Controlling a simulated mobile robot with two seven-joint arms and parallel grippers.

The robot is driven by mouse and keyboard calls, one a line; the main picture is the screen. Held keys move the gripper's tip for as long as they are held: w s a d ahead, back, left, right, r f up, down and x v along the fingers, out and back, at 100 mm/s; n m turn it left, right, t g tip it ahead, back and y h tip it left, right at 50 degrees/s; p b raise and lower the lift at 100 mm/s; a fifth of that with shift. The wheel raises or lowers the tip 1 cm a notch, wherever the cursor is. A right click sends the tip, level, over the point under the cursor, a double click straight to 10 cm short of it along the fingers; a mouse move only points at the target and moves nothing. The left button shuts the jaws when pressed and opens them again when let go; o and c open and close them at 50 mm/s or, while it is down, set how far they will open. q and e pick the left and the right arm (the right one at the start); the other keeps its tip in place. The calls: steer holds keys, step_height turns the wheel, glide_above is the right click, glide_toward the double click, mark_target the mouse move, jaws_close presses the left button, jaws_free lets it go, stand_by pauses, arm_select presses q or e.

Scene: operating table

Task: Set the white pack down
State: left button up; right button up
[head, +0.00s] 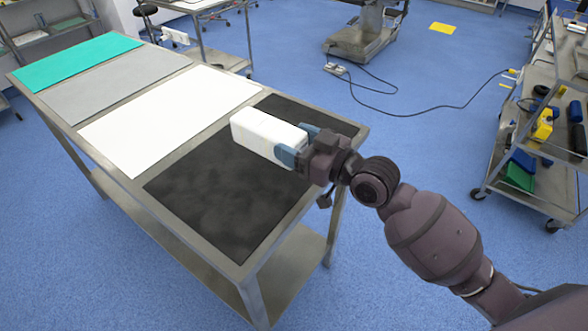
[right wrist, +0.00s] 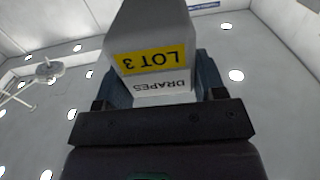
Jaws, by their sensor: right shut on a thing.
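The white pack (head: 262,134) is a white box held in my right gripper (head: 300,145), over the black mat (head: 215,195) at the near right end of the steel table. In the head view I cannot tell whether the pack touches the mat. In the right wrist view the pack (right wrist: 155,35) sits between the blue fingers of my right gripper (right wrist: 158,82). Its end shows a yellow label reading "LOT 3" and the word "DRAPES", both upside down there. My left gripper is not in view.
The steel table (head: 155,190) also bears a white mat (head: 165,115), a grey mat (head: 115,82) and a green mat (head: 75,62), all bare. A cart (head: 545,130) with coloured items stands at the right. A cable (head: 420,107) lies on the blue floor.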

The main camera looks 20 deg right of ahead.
steer(key=shift+f, duration=0.75)
step_height(320, 180, down, 5)
steer(key=shift+r+b, duration=0.15)
steer(key=shift+b, duration=0.7)
steer(key=shift+f, duration=0.5)
steer(key=shift+f, duration=0.15)
steer(key=o, duration=1.1)
steer(key=shift+c, duration=0.2)
